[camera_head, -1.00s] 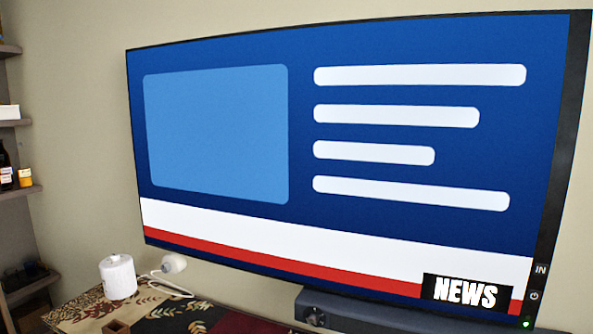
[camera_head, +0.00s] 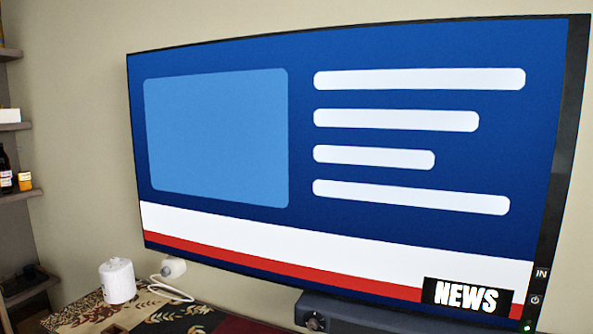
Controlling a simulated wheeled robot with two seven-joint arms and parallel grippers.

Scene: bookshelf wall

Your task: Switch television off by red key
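The television (camera_head: 360,170) hangs on the wall and fills most of the head view. Its screen is lit with a blue news picture and a "NEWS" label at the lower right. On its right bezel are an "IN" key (camera_head: 541,273) and, below it, a key with a power symbol (camera_head: 535,299). A small green light (camera_head: 527,326) glows at the bottom corner. No red key shows on the bezel; the only red is the stripe on the screen. Neither of my grippers is in view.
A dark soundbar (camera_head: 370,318) sits below the television. A white roll-like object (camera_head: 117,281) and a white plug with cable (camera_head: 173,268) are at the lower left, by a patterned cloth (camera_head: 165,318). Shelves (camera_head: 14,127) with bottles stand at the left edge.

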